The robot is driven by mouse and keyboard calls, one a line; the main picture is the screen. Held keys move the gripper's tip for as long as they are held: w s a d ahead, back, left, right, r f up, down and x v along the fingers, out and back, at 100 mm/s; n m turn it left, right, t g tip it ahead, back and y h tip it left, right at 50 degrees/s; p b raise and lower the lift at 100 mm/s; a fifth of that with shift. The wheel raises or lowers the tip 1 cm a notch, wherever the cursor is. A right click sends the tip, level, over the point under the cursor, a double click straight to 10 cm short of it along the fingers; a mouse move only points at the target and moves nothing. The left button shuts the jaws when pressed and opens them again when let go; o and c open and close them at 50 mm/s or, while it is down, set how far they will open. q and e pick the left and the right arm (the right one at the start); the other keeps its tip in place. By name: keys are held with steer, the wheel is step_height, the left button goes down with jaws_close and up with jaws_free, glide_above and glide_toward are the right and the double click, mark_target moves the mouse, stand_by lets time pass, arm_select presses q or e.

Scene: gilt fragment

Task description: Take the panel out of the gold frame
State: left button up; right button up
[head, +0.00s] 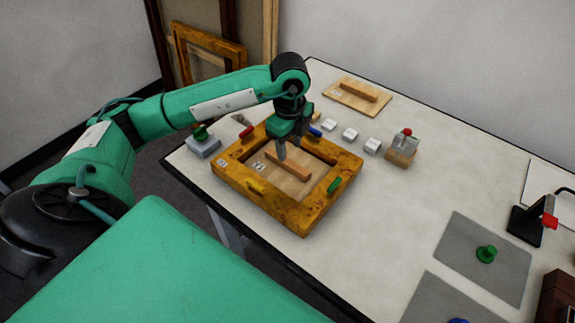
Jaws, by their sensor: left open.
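The gold frame (325,209) lies flat on the table's left part. The pale wooden panel (268,174) sits inside it, with a brown bar handle (289,166) across its middle. Red (247,132), blue (315,131), yellow (256,187) and green (334,185) small bars sit on the frame's four sides, each appearing to lie along its side. My left gripper (291,150) points down over the frame, open, close to the handle's far-left end; contact cannot be told. It hides part of the frame's far side. My right gripper is not in view.
Another board with a bar handle (358,96) lies at the back. White blocks (350,134) and a red-topped switch box (402,149) stand right of the frame. A grey box with green knob (203,144) stands left. Grey mats (470,270) lie front right. The table's middle is clear.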

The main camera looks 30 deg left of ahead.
mark_target(287, 161)
arm_select(q)
steer(key=f, duration=0.1)
steer(key=f+p, duration=0.1)
steer(key=f, duration=0.2)
steer(key=shift+s+a+f, duration=0.1)
steer(key=shift+a+f, duration=0.2)
steer(key=shift+f, duration=0.05)
steer(key=shift+f+p, duration=0.3)
steer(key=shift+f, duration=0.25)
jaws_close()
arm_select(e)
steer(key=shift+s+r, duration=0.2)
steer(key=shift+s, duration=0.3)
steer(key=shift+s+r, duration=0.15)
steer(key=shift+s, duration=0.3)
